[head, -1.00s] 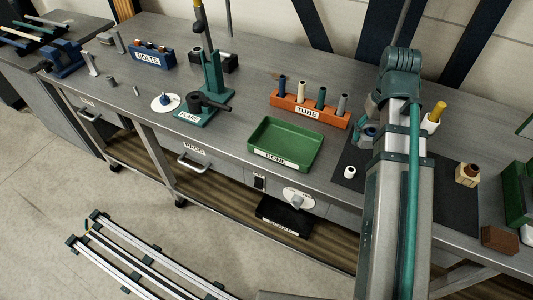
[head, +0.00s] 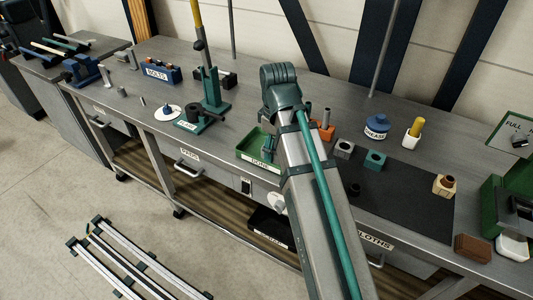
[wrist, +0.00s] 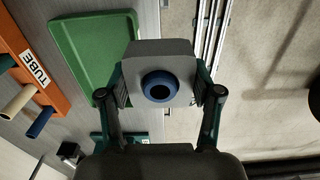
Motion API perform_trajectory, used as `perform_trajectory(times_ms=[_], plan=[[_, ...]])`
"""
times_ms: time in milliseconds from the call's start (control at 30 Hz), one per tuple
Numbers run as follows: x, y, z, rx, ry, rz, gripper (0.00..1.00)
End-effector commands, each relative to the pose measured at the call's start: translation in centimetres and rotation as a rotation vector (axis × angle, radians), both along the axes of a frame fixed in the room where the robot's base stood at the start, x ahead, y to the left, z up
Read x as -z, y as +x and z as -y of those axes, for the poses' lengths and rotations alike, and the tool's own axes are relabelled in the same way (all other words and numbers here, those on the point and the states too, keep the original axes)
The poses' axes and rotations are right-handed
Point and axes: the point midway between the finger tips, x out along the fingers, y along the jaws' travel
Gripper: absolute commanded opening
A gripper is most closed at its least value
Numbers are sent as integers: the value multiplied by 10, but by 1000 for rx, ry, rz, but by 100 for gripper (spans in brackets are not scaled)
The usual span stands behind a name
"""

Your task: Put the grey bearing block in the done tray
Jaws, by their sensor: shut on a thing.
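My gripper (wrist: 161,84) is shut on a grey bearing block (wrist: 150,50) with a blue ring around a dark hole, one finger on each side. The green done tray (wrist: 92,38) is left of the block in the wrist view, and the block overlaps its right edge there. In the head view the done tray (head: 243,152) is at the bench's front edge, partly hidden by my arm. A teal part of my gripper (head: 269,148) shows at the tray; the held block is not clear there. The block's height above the tray cannot be told.
Another grey block (head: 344,147) and a teal block (head: 375,160) stand on the dark mat (head: 408,198). The orange tube rack (wrist: 32,62) is beside the tray. A flare stand (head: 203,118) is left of the tray. A grease pot (head: 377,126) stands behind the mat.

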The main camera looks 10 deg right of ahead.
Motion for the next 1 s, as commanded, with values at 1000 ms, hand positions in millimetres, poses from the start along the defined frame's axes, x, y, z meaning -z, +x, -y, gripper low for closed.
perform_trajectory(times_ms=[1000], plan=[[91, 130, 20, -5, 0, 0, 10]])
